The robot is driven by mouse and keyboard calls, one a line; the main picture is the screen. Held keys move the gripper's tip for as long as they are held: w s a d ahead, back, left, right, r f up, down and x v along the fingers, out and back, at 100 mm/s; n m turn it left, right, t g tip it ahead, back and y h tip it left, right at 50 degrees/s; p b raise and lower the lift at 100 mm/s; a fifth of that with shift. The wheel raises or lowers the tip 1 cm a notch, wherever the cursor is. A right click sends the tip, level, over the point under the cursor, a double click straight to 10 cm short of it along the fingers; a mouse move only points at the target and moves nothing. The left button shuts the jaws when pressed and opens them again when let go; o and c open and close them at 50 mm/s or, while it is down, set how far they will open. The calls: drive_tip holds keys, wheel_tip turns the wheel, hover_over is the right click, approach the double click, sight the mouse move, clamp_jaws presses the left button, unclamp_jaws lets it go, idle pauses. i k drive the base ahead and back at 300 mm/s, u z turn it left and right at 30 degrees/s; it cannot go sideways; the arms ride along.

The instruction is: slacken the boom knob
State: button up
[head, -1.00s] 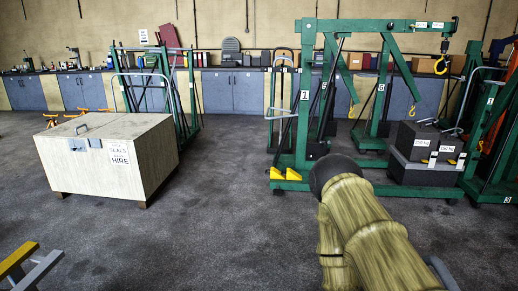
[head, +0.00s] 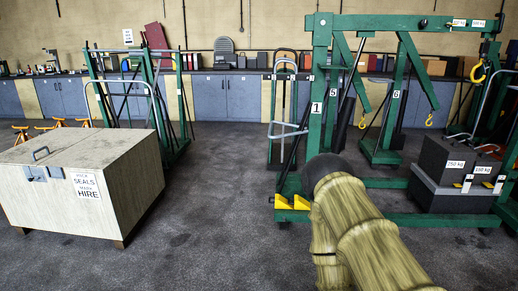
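The nearest green workshop crane, marked 1, stands right of centre, with its mast (head: 318,110) upright. Its green boom (head: 375,23) runs level to the right from the mast top. A small dark round knob (head: 423,22) shows on the boom, left of its white load labels; it is too small to tell how tight it is. A yellow hook (head: 478,77) hangs at the boom's right end. My arm, in a yellowish cover, rises from the bottom edge, its dark rounded end in front of the crane's base. My gripper's fingers do not show.
Dark weights (head: 452,165) sit over the crane's right base leg. A pale crate (head: 95,180) stands at left. Other green cranes and a bench (head: 225,95) are behind. The floor (head: 215,205) between crate and crane is clear.

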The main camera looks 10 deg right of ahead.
sight(424, 23)
drive_tip(key=i, duration=1.55)
drive_tip(key=z, duration=2.65)
drive_tip(key=i, duration=2.7)
drive_tip(key=u, duration=1.7)
drive_tip(key=k, duration=0.5)
drive_tip(key=z, duration=0.05)
